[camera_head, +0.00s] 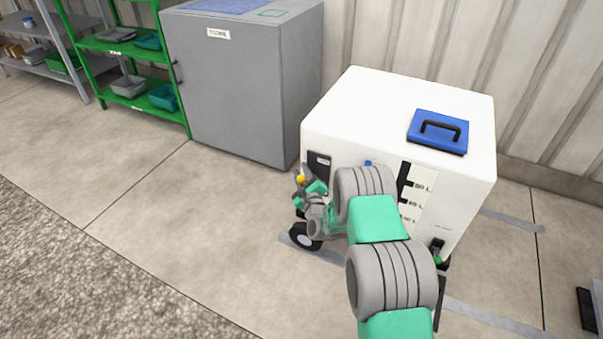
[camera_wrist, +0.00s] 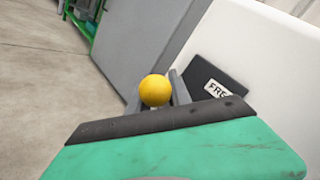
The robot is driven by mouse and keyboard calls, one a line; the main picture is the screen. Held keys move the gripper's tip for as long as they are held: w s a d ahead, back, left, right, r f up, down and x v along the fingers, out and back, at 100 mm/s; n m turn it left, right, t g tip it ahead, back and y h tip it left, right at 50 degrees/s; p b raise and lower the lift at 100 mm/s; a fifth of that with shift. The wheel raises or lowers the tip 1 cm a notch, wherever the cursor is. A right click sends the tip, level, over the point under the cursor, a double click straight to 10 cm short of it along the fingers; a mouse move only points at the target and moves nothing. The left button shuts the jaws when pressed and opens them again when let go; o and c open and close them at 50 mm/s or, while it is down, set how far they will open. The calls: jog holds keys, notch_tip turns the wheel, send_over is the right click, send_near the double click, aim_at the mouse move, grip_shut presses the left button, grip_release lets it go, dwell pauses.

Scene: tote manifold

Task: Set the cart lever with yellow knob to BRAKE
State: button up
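The white cart (camera_head: 335,100) stands on small wheels against the ribbed wall. The lever's yellow knob (camera_head: 301,179) shows at its left front edge, beside my gripper (camera_head: 308,182). In the wrist view the yellow knob (camera_wrist: 155,90) sits between the two grey fingers of my gripper (camera_wrist: 157,95). The fingers stand apart, one on each side of the knob, and I see no clear grip on it. A black plate (camera_wrist: 205,75) beside the knob carries a label reading "FRE", its end cut off by my gripper. The lever's shaft and the BRAKE marking are hidden.
A grey cabinet (camera_head: 235,95) stands close left of the cart, with a green shelf (camera_head: 90,44) holding trays beyond it. A blue lid with a black handle (camera_head: 438,131) is on the cart top. The floor at left is clear.

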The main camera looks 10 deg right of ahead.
jog(key=shift+d, duration=0.1)
grip_shut()
